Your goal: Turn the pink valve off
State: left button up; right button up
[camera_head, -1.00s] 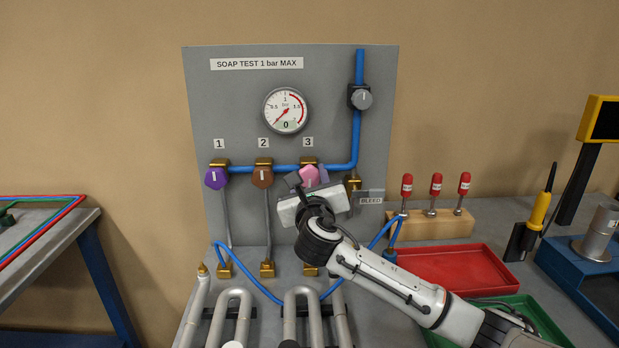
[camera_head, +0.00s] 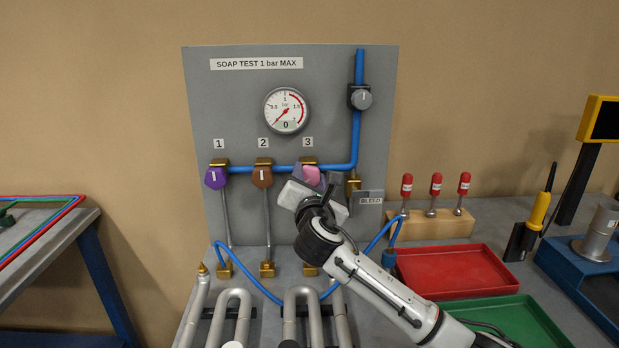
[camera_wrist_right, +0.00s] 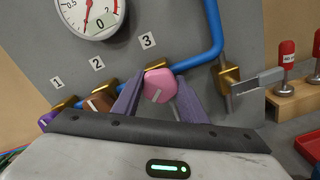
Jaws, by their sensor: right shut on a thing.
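The pink valve knob (camera_head: 312,174) is under label 3 on the grey panel. My right gripper (camera_head: 308,181) is shut on it, with one finger on each side. In the right wrist view the pink knob (camera_wrist_right: 160,86) sits between the two purple-grey fingers. Its pale mark shows there, slightly tilted; the head view hides most of the knob behind the gripper. My left gripper is not in view.
A purple knob (camera_head: 215,178) and a brown knob (camera_head: 262,178) stand left of the pink one. The gauge (camera_head: 286,110) above has its needle near 0. A bleed fitting (camera_head: 353,184) is close on the right. A red tray (camera_head: 458,270) lies right of my arm.

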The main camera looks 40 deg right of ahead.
jog(key=m, duration=0.6)
jog(key=shift+f, duration=0.15)
jog(key=m+b, duration=0.1)
jog(key=m, duration=0.5)
jog(key=shift+m, duration=0.4)
jog(key=m+b, duration=0.1)
jog(key=m, duration=0.2)
jog(key=shift+m, duration=0.4)
jog(key=m, duration=0.3)
jog(key=shift+a+f+m+b, duration=0.1)
jog(key=shift+m+b, duration=0.2)
jog(key=m, duration=0.6)
jog(key=shift+b, duration=0.4)
jog(key=o, duration=1.1)
jog(key=shift+c, duration=0.2)
